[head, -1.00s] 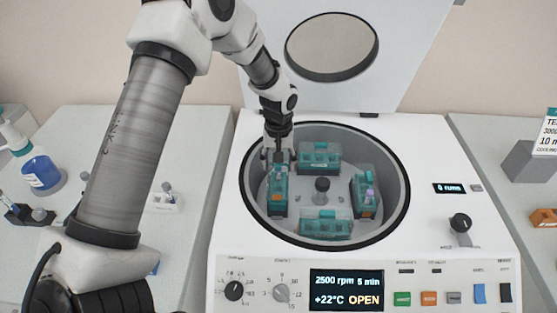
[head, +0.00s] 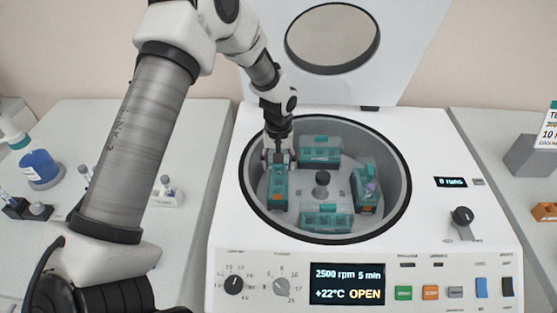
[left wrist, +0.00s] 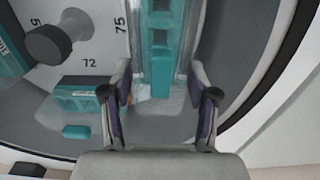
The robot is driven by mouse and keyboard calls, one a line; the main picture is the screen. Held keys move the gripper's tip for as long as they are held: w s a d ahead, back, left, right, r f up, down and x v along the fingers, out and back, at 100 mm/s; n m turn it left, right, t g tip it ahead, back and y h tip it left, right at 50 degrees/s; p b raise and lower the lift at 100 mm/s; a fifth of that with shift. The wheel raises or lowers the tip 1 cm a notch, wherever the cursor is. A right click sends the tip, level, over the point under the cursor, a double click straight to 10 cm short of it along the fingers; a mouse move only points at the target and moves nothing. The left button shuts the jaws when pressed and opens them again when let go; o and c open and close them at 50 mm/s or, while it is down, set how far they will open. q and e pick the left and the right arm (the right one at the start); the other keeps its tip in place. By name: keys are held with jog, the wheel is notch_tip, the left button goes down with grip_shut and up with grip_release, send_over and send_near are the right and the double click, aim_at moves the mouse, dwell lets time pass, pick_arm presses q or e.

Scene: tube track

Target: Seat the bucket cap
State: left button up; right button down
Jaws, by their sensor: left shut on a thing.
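The centrifuge bowl (head: 400,170) is open and holds several teal buckets around a central hub (head: 322,178). My left gripper (head: 279,160) reaches into the bowl at the left bucket (head: 278,190). In the left wrist view, my left gripper (left wrist: 160,82) has a finger on each side of a teal cap (left wrist: 160,62) with a raised ridge, and is shut on it. The cap is at the top of the clear-sided left bucket; whether it is fully down cannot be told. My right gripper is not in view.
Other buckets sit at the back (head: 320,151), right (head: 366,188) and front (head: 326,218) of the bowl. The centrifuge lid (head: 400,50) stands raised behind. The display (head: 347,284) reads OPEN. A blue bottle (head: 40,168) and small racks stand on the left bench.

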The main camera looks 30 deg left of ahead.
pick_arm(q)
jog(key=shift+f, duration=0.35)
jog(key=shift+f, duration=0.35)
jog(key=o, duration=1.2)
notch_tip(320, 180, up, 12)
jog(key=shift+r, duration=0.1)
dwell(0.3)
